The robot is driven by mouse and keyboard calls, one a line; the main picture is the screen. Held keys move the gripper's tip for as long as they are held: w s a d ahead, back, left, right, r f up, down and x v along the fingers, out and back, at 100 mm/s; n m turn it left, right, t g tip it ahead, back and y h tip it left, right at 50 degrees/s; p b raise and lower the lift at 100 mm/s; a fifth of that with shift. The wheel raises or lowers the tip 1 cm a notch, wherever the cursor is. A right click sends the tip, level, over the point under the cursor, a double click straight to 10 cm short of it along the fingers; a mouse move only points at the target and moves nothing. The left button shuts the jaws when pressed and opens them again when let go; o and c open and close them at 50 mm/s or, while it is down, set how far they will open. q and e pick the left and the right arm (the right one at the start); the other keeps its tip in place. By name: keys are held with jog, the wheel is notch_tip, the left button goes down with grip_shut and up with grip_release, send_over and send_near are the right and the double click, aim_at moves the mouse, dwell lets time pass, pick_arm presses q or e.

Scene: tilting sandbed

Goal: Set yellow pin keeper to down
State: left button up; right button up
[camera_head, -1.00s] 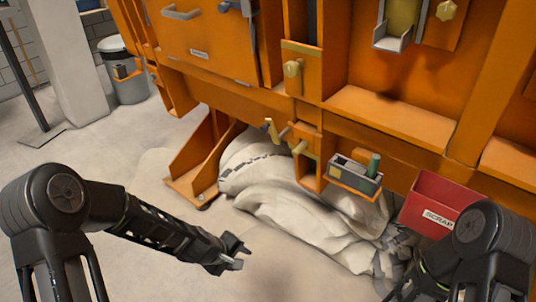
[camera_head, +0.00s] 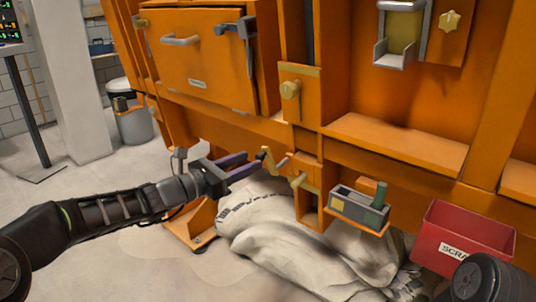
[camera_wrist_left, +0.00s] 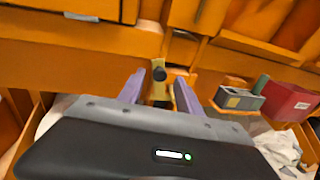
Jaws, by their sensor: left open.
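The yellow pin keeper (camera_head: 267,160) is a small bent yellow piece beside a grey pin at the lower front of the orange machine. Its top end points up in the head view. My left gripper (camera_head: 252,164) is open, with its purple fingers reaching right towards the keeper. In the left wrist view the keeper (camera_wrist_left: 158,68) shows between and just beyond the open fingers (camera_wrist_left: 159,82). I cannot tell if a finger touches it. My right gripper is not in view.
A grey holder (camera_head: 357,205) with a green item and a red scrap bin (camera_head: 462,240) are further right. White sacks (camera_head: 275,235) lie below. The floor at left is open.

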aim_at(267, 154)
pick_arm(q)
jog(key=b+x, duration=0.1)
jog(key=x, duration=0.6)
jog(key=shift+w+d+f, duration=0.1)
jog(key=shift+w+d, duration=0.15)
grip_shut()
dwell(1.2)
